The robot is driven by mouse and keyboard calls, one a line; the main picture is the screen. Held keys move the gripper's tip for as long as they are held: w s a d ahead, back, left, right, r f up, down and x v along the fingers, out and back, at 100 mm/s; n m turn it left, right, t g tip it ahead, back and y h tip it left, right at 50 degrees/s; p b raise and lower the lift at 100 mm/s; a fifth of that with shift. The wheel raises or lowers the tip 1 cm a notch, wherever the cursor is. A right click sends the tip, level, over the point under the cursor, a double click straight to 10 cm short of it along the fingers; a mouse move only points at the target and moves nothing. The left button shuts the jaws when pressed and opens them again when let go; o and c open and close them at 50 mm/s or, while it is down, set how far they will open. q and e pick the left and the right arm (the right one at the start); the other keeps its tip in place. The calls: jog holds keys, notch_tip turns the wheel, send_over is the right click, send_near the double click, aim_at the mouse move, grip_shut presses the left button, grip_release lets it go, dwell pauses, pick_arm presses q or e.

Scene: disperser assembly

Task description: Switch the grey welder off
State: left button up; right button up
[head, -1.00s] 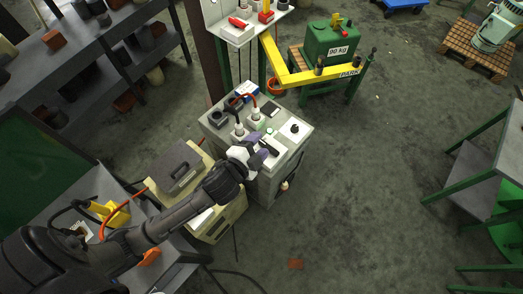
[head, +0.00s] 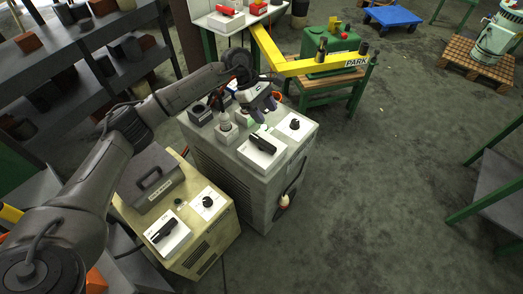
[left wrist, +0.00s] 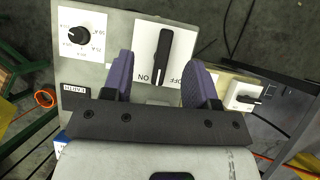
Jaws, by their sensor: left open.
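The grey welder (head: 225,165) stands in the middle of the head view. Its top carries a white plate with a black switch handle (head: 263,143), and a dial (head: 294,124) to the right. My left gripper (head: 262,108) is open above the welder, behind the switch in the head view. In the left wrist view its fingers (left wrist: 160,80) lie either side of the black handle (left wrist: 164,52), with gaps on both sides. I cannot tell how high the tips are. ON and OFF marks sit by the handle's lower end, where a white mark shows. My right gripper is out of view.
A cream welder (head: 205,245) with its own black switch (head: 167,231) stands close at the front left. A yellow beam (head: 290,66) marked PARK and a green tank (head: 333,52) are behind.

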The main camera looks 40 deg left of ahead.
aim_at(262, 141)
pick_arm(q)
jog(key=s+a+g+y+b, duration=0.1)
jog(key=a+y, duration=0.1)
jog(key=a, duration=0.3)
jog(key=b+x, duration=0.1)
jog(key=x, duration=0.7)
jog(key=b+x, duration=0.1)
jog(key=x, duration=0.3)
jog(key=shift+a+f+b, duration=0.2)
jog(key=shift+f+b, duration=0.1)
jog(key=shift+x, duration=0.8)
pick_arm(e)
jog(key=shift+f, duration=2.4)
pick_arm(q)
jog(key=c, duration=0.9)
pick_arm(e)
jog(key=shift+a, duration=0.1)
